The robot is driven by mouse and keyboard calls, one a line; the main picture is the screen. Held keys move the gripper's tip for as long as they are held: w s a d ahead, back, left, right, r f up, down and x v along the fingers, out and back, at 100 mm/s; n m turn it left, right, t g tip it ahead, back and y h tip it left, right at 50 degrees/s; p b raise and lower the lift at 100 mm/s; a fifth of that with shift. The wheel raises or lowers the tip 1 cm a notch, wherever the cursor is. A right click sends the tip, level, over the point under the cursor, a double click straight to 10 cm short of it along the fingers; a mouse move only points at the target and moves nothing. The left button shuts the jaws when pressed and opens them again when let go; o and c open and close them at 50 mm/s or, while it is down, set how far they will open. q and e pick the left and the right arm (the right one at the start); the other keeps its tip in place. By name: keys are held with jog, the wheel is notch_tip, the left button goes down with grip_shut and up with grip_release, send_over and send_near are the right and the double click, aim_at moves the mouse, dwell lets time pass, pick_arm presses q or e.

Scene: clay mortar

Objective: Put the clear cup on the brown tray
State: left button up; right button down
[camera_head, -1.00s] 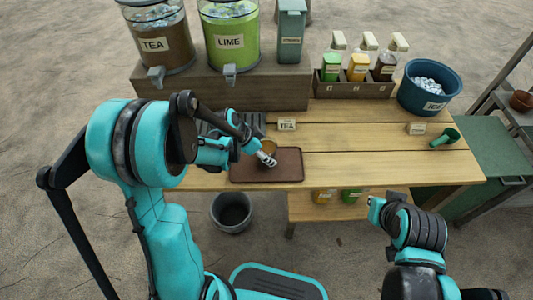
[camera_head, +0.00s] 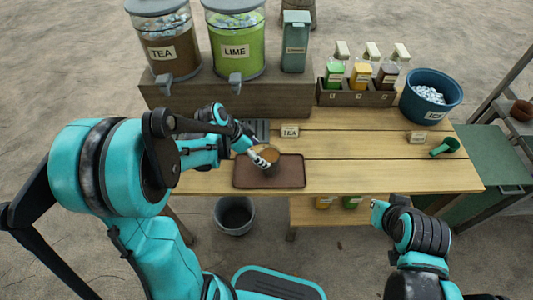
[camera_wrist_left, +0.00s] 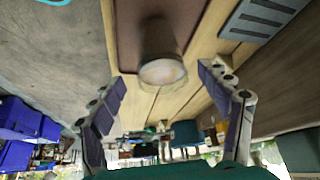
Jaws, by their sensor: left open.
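The clear cup (camera_head: 272,157) looks brownish and see-through in the head view. It stands upright at the back of the brown tray (camera_head: 285,181), partly hidden by my left fingers. The left wrist view shows the cup (camera_wrist_left: 161,50) against the tray (camera_wrist_left: 127,32), its round pale rim facing the camera. My left gripper (camera_head: 262,158) is open. In the left wrist view its two fingers (camera_wrist_left: 168,108) are spread wide, with the cup beyond their tips and a gap on both sides. My right gripper (camera_head: 377,208) is low in front of the table, its jaws unclear.
Tea and lime dispensers (camera_head: 235,45) stand on a raised wooden shelf at the back. A grey drip grate (camera_head: 256,129) and a tea sign (camera_head: 290,131) lie behind the tray. A bottle rack (camera_head: 355,97), ice bucket (camera_head: 430,96) and green scoop (camera_head: 446,147) are at right.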

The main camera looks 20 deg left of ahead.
pick_arm(q)
jog(key=s+r+n+t+y+p, duration=0.1)
jog(key=s+r+n+t+y, duration=0.2)
jog(key=s+r+n, duration=0.7)
jog(key=shift+s+r+t+y, duration=0.3)
jog(key=shift+s+r+y, duration=0.65)
jog(key=shift+s, duration=1.35)
